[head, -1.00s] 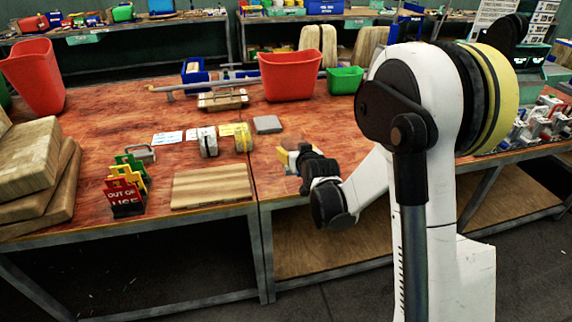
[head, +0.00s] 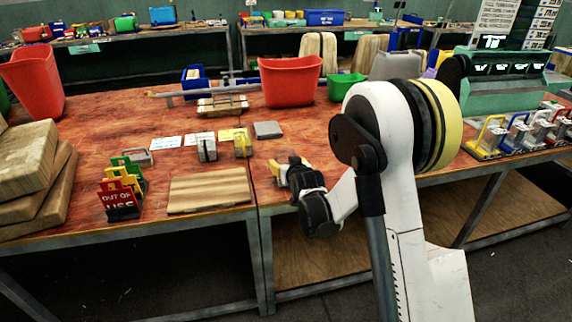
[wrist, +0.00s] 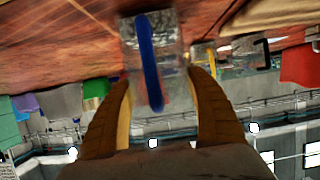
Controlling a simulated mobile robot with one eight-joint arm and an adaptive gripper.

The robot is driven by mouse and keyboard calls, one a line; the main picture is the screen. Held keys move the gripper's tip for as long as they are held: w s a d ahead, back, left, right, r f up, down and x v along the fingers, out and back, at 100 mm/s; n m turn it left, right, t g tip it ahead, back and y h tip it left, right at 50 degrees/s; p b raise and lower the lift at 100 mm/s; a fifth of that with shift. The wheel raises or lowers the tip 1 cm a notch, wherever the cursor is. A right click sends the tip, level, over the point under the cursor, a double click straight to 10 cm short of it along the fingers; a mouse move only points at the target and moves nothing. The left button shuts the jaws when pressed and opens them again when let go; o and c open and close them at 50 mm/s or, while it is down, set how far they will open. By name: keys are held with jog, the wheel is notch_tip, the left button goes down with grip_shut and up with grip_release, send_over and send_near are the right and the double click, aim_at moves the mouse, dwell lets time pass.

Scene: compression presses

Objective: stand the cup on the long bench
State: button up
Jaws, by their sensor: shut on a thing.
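In the wrist view, the cup (wrist: 168,45) has a grey, shiny body with a blue loop handle. It is between the yellow fingers of my gripper (wrist: 155,105), which are shut on it. The wrist view looks upside down, with the bench at the top, so I cannot tell whether the cup is upright or touching the bench. In the head view, my gripper (head: 279,168) is low over the near edge of the red-brown bench (head: 130,120), right of the wooden board. The cup is not clearly visible there.
A wooden board (head: 208,190), a grey block (head: 207,147), a yellow block (head: 242,145) and a grey pad (head: 267,130) lie left of and behind my gripper. Sign stands (head: 122,190) are farther left. A red bin (head: 290,80) stands behind.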

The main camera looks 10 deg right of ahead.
jog(key=o, duration=1.2)
jog(key=shift+f, duration=0.15)
jog(key=shift+o, duration=0.2)
jog(key=shift+r, duration=0.2)
jog(key=shift+s+r, duration=0.15)
jog(key=shift+s, duration=0.1)
jog(key=s+r+g+p, duration=0.2)
jog(key=s+r, duration=0.4)
jog(key=s, duration=0.5)
jog(key=s+r+g+p, duration=0.1)
jog(key=s+r+p, duration=0.1)
jog(key=s+r, duration=0.65)
jog(key=s+f+g, duration=0.1)
jog(key=s+g, duration=0.2)
jog(key=s, duration=1.8)
jog(key=shift+s+g, duration=0.3)
